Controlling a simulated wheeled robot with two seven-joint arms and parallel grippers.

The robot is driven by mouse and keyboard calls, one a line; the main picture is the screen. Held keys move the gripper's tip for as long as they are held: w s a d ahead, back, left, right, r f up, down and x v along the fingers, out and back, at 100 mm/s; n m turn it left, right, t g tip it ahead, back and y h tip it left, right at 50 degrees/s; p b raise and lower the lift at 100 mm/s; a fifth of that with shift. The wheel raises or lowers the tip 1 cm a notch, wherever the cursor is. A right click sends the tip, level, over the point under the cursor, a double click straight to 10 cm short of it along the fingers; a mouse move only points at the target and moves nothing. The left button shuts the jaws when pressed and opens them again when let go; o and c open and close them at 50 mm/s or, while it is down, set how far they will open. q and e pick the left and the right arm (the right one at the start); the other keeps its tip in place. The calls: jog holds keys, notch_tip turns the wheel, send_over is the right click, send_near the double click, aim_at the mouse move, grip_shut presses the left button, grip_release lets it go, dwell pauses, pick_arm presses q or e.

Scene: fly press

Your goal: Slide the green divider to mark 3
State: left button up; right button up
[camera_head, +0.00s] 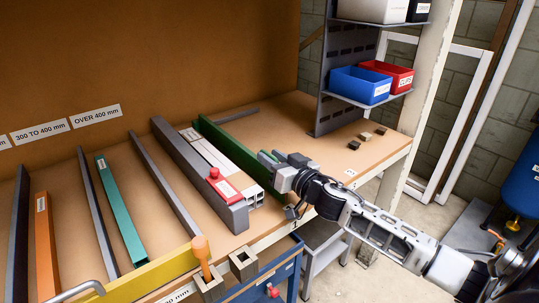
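The green divider (232,145) is a long upright bar running from the back of the bench toward the front, right of the white profiles. My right gripper (268,157) reaches in from the right, with its fingertips at the divider's right side, near its front part. The fingers look close to the divider, but whether they grip it is unclear. Part of the divider's front end is hidden behind the gripper. A small white label (350,172) sits on the bench's front edge to the right; its number is too small to read. My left gripper is not in view.
Bench space right of the divider is mostly clear, with small dark blocks (366,138) near a shelf holding a blue bin (359,85).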

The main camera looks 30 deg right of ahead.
jog(key=shift+w+a, duration=0.1)
jog(key=shift+w, duration=0.6)
grip_shut()
